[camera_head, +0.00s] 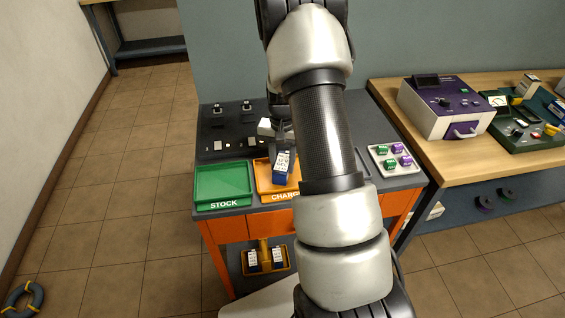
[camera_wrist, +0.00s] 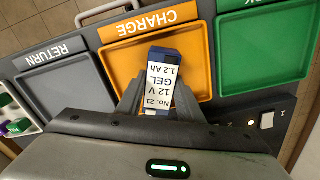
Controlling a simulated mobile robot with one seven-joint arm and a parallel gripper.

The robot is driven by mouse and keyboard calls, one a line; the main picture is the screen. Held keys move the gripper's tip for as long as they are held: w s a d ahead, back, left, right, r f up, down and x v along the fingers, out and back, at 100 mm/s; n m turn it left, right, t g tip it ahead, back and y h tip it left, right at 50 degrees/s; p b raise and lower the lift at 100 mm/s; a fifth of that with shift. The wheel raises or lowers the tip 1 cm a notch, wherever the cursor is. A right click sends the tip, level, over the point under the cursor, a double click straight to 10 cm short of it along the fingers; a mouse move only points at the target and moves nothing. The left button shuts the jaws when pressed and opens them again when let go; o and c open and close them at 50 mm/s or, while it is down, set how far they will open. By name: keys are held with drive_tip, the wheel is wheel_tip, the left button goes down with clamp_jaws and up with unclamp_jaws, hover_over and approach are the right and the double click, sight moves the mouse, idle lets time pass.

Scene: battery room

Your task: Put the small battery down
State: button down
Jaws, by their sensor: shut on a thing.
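The small battery is dark blue with a white label reading No. 21, 12 V, GEL, 1.2 Ah. It shows in the wrist view (camera_wrist: 162,80) and in the head view (camera_head: 283,168). My gripper (camera_wrist: 160,95) is shut on it, one finger on each side. The battery is over the orange CHARGE tray (camera_wrist: 198,85), which also shows in the head view (camera_head: 262,178). I cannot tell whether it touches the tray floor. My arm hides the tray's right part in the head view.
The green STOCK tray (camera_head: 223,182) is empty, left of the orange one. The grey RETURN tray (camera_wrist: 65,85) looks empty. A light tray of green and purple pieces (camera_head: 395,159) lies at right. A purple-and-white device (camera_head: 445,108) stands on the wooden bench.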

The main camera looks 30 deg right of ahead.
drive_tip(key=c, duration=1.2)
unclamp_jaws()
drive_tip(key=shift+f, duration=0.1)
